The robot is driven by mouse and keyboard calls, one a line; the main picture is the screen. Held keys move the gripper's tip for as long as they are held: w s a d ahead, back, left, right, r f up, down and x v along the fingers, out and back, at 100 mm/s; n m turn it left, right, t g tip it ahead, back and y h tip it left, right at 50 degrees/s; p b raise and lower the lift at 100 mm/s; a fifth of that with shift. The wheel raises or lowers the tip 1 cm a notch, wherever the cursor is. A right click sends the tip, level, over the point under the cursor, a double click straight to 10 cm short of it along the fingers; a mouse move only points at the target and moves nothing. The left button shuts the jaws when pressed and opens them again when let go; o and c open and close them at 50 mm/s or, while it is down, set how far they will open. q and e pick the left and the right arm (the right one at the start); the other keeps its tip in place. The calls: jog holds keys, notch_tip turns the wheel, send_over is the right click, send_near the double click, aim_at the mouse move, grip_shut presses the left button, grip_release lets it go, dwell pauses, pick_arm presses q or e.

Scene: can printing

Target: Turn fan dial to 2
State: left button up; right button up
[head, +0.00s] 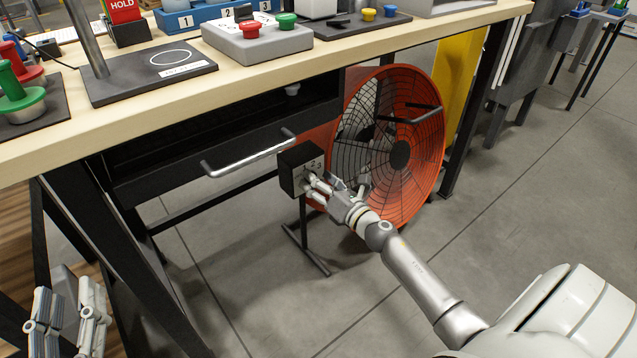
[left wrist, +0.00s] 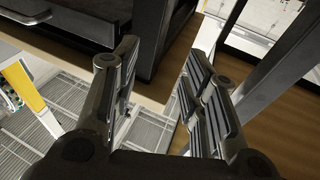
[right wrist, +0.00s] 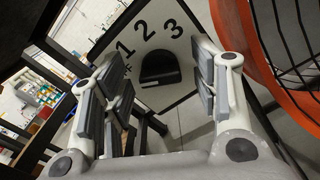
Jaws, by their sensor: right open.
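The fan dial is a black knob (right wrist: 160,68) on a pale plate (right wrist: 176,96) marked 1, 2, 3 and, at the left, a partly seen letter. Its exact setting is hard to tell. In the head view the dial sits on a black box (head: 292,168) on a stand beside the orange fan (head: 437,158). My right gripper (head: 316,188) is at the box face. In the right wrist view its open fingers (right wrist: 160,95) lie left and right of the knob, with gaps visible to it. My left gripper (head: 68,318) is open and empty, low at the left.
The workbench (head: 300,68) with buttons and trays stands above the box. A drawer handle (head: 248,155) juts out just left of the box. A yellow panel (head: 457,85) stands behind the fan. The grey floor (head: 240,270) in front is clear.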

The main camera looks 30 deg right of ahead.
jog(key=shift+c, duration=0.3)
jog(key=c, duration=1)
jog(key=shift+o, duration=0.2)
